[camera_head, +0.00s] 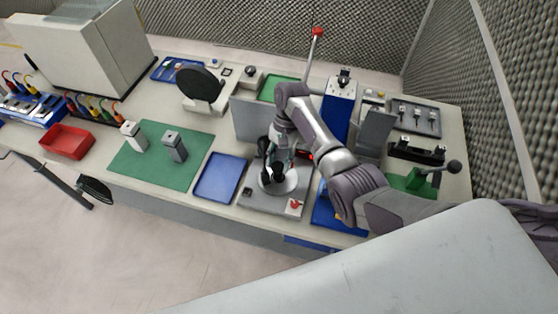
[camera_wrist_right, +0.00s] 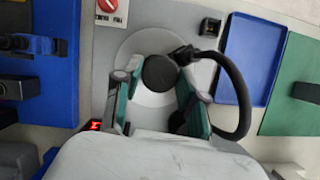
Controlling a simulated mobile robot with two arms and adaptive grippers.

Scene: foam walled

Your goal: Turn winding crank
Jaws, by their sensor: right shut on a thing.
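The winding crank is a pale round disc (camera_head: 291,184) with a black knob, on a grey plate (camera_head: 258,201) at the bench's front middle. In the right wrist view the disc (camera_wrist_right: 135,52) lies under my fingers and the black knob (camera_wrist_right: 160,73) stands between the fingertips. My right gripper (camera_head: 279,172) reaches down over the disc and is shut on the knob; the fingers partly hide the disc. It shows in the right wrist view too (camera_wrist_right: 158,88). My left gripper is not in view.
A blue tray (camera_head: 220,178) lies left of the plate, with a green mat (camera_head: 190,180) beyond. A red button (camera_head: 295,204) sits at the plate's front corner. A grey upright panel (camera_head: 250,119) stands behind. A black cable (camera_wrist_right: 243,85) loops beside my fingers.

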